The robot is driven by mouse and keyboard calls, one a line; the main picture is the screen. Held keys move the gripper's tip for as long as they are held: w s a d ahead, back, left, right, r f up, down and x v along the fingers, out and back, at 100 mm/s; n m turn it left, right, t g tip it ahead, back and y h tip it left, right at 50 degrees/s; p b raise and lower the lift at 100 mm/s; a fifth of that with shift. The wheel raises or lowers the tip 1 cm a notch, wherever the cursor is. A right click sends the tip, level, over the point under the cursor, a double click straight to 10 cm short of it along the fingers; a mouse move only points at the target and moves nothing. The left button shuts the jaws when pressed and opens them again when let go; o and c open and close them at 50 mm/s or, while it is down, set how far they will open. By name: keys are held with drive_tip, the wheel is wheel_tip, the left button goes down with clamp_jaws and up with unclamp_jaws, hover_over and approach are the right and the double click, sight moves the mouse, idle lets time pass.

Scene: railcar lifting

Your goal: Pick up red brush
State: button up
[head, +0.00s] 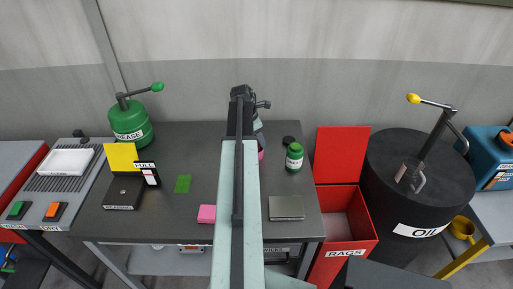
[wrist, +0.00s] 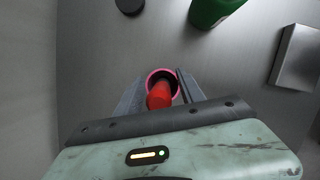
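A red rod-like thing, likely the red brush (wrist: 159,96), stands in a round pink holder (wrist: 161,73) in the wrist view. Its lower part is hidden inside the holder and its form is hard to make out. My gripper (wrist: 160,88) points down over it, with one finger on each side of the red thing and a gap between them. The gripper looks open. In the head view my arm hides the brush, and only a pink edge of the holder (head: 261,155) shows beside my gripper.
On the grey bench (head: 163,219), a green bottle (head: 294,157), a black cap (head: 288,140) and a metal block (head: 286,207) lie to the right. A red rags bin (head: 340,264) and black oil drum (head: 420,185) stand further right.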

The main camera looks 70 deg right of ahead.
clamp_jaws()
wheel_tip(320, 180, up, 10)
drive_tip(key=p, duration=1)
drive_tip(key=shift+r, duration=0.2)
drive_tip(key=shift+f, duration=0.15)
